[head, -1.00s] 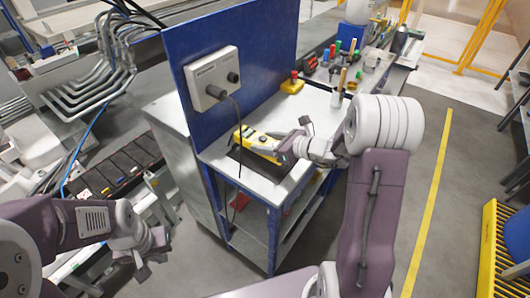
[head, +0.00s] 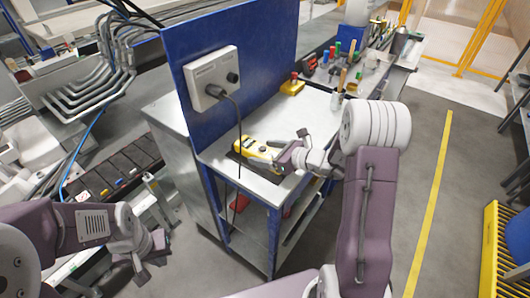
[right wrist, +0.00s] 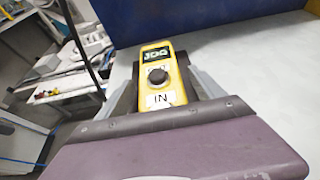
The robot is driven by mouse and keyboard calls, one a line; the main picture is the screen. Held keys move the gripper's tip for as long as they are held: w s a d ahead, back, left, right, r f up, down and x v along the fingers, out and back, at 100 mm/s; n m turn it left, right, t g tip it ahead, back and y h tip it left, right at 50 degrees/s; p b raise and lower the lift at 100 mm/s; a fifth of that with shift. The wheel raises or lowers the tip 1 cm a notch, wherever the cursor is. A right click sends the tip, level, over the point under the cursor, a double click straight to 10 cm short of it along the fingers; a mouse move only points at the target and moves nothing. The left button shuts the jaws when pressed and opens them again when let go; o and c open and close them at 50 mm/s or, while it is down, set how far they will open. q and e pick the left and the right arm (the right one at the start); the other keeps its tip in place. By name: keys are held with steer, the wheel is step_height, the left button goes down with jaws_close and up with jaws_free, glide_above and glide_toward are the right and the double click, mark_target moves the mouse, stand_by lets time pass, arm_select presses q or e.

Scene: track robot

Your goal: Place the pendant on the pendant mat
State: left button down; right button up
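The yellow pendant (head: 256,150) lies near the left edge of the cart top in the head view. In the right wrist view the pendant (right wrist: 158,80) shows a "JOG" display, a black knob and an "IN" label. My right gripper (head: 277,157) has its fingers along both sides of the pendant and appears shut on it. The dark pendant mat (head: 236,156) shows only as a thin strip beside the pendant; the rest is covered. I cannot tell whether the pendant touches it. My left gripper (head: 153,261) is open and empty, left of the cart.
A blue panel (head: 258,55) with a grey socket box (head: 212,76) stands behind the cart top. A black cable (head: 239,125) hangs from the box. A yellow block with a red button (head: 292,86) and several tools stand farther back. The middle of the cart top is clear.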

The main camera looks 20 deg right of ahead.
steer(key=shift+r+p, duration=0.3)
steer(key=shift+p, duration=0.05)
steer(key=v, duration=1.2)
steer(key=shift+p, duration=0.3)
